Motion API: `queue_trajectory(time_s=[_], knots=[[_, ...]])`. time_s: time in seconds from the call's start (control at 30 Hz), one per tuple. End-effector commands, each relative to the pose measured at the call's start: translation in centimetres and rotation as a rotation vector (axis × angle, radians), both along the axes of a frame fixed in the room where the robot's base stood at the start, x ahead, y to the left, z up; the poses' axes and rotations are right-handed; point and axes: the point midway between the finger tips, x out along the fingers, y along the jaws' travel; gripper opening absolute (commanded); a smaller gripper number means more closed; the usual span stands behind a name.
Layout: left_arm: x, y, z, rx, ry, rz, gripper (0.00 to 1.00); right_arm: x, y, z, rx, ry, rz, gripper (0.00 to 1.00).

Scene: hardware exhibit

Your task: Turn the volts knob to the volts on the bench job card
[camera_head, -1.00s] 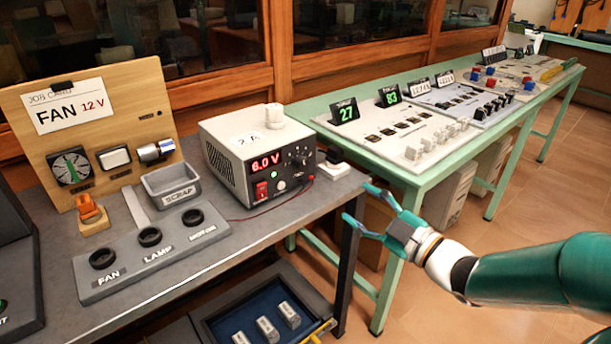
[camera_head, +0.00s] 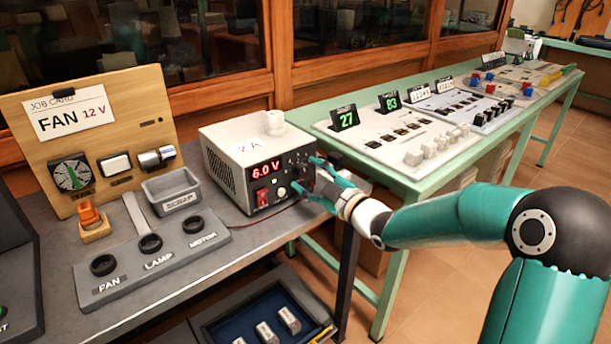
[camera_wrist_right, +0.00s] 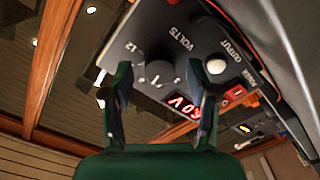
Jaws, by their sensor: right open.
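The job card (camera_head: 69,112) on the wooden board reads FAN 12 V. The power supply (camera_head: 228,157) stands on the grey bench, and its red display (camera_head: 266,169) reads 6.0 V. The dark volts knob (camera_wrist_right: 159,73) shows in the right wrist view, with the label VOLTS above it and a 12 mark to its left. My right gripper (camera_head: 311,179) is open at the front of the supply. In the wrist view its two fingers (camera_wrist_right: 158,98) stand on either side of the knob, apart from each other; I cannot tell whether they touch it. My left gripper is not in view.
A red switch (camera_head: 262,196) is on the supply's front, left of my gripper. A grey scrap bin (camera_head: 172,190) and a panel with FAN, LAMP and MOTOR sockets (camera_head: 150,262) are at left. A green table (camera_head: 420,183) with number panels stands at right.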

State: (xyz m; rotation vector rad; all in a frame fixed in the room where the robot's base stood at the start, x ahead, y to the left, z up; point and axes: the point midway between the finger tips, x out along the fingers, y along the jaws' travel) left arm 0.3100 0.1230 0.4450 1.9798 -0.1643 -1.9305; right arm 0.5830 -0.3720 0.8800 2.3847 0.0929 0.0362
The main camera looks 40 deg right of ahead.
Motion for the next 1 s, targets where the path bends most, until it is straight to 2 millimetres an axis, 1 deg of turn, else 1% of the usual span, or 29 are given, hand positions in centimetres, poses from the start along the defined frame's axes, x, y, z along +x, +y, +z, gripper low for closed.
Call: queue_trajectory(time_s=[0.13, 0.37, 0.47, 0.7, 0.73, 0.77, 0.83, 1.0], knots=[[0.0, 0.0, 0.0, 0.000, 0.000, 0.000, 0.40, 0.6, 0.1, 0.0, 0.000, 0.000, 0.000, 0.59], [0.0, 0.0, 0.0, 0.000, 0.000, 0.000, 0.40, 0.6, 0.1, 0.0, 0.000, 0.000, 0.000, 0.59], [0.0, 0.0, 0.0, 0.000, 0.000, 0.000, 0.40, 0.6, 0.0, 0.0, 0.000, 0.000, 0.000, 0.44], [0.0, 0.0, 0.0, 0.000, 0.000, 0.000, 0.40, 0.6, 0.0, -0.1, 0.000, 0.001, -0.001, 0.04], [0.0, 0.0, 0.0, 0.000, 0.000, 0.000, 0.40, 0.6, 0.0, -0.1, 0.000, 0.001, -0.001, 0.00], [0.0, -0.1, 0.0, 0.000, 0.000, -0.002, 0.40, 0.6, 1.1, -0.1, 0.002, 0.001, 0.004, 0.00], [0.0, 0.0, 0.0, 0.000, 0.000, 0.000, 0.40, 0.5, 0.5, -0.1, 0.002, 0.003, 0.001, 0.00], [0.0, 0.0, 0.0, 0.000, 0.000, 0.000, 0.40, 0.5, 0.1, -0.3, 0.010, 0.006, 0.001, 0.00]])
